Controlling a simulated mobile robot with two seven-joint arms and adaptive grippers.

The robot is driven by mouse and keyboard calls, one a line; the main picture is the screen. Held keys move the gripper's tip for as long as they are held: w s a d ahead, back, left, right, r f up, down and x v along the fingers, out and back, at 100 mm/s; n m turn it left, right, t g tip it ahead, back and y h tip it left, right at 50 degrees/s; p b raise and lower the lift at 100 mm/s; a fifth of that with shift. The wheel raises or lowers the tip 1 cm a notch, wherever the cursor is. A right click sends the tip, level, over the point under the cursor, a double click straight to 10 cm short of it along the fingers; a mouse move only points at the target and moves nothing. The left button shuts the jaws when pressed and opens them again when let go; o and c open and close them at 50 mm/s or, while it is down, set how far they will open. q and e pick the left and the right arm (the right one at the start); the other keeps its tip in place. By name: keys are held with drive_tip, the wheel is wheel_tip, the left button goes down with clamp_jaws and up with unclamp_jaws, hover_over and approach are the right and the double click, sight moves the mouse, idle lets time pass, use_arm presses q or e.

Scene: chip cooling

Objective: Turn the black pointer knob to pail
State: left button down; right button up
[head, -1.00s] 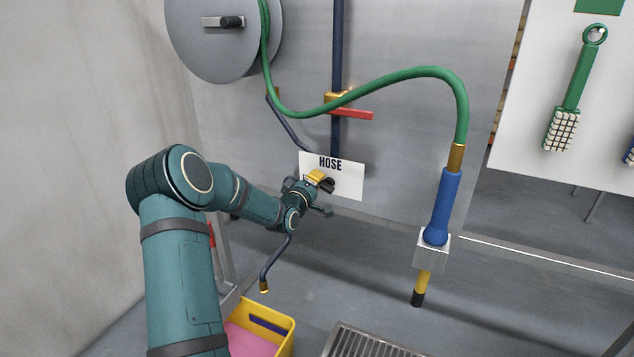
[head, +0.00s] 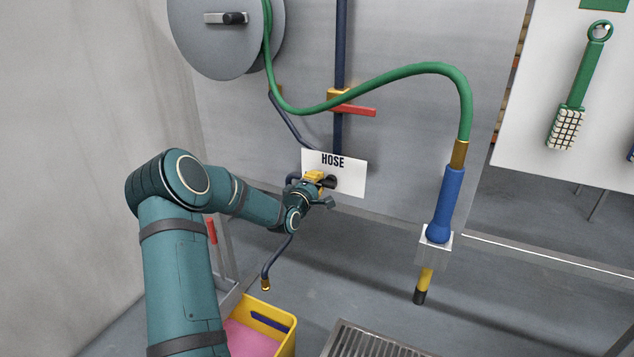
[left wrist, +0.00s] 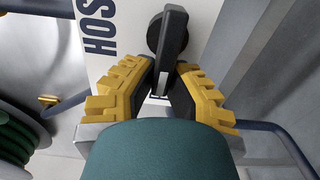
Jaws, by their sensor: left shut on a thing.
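The black pointer knob (head: 332,182) sits on the white HOSE plate (head: 351,178) on the grey metal wall. My left gripper (head: 322,181) is at the plate with its yellow-padded fingers on the knob. In the left wrist view, the knob (left wrist: 168,45) stands between the two fingers (left wrist: 163,82), and they are shut on its bar. Part of the lettering on the plate (left wrist: 98,50) shows there; the rest, with any pail marking, is hidden or cut off. My right gripper is not in view.
A dark pipe with a red-handled valve (head: 352,109) runs above the plate. A green hose (head: 400,75) loops to a blue nozzle (head: 444,203) in a holder at right. A bent dark spout (head: 267,270) hangs over a yellow pail (head: 282,338) below.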

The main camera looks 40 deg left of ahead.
use_arm(q)
drive_tip(key=shift+r, duration=0.1)
drive_tip(key=c, duration=1)
unclamp_jaws()
drive_tip(key=shift+w, duration=0.1)
drive_tip(key=v, duration=1.2)
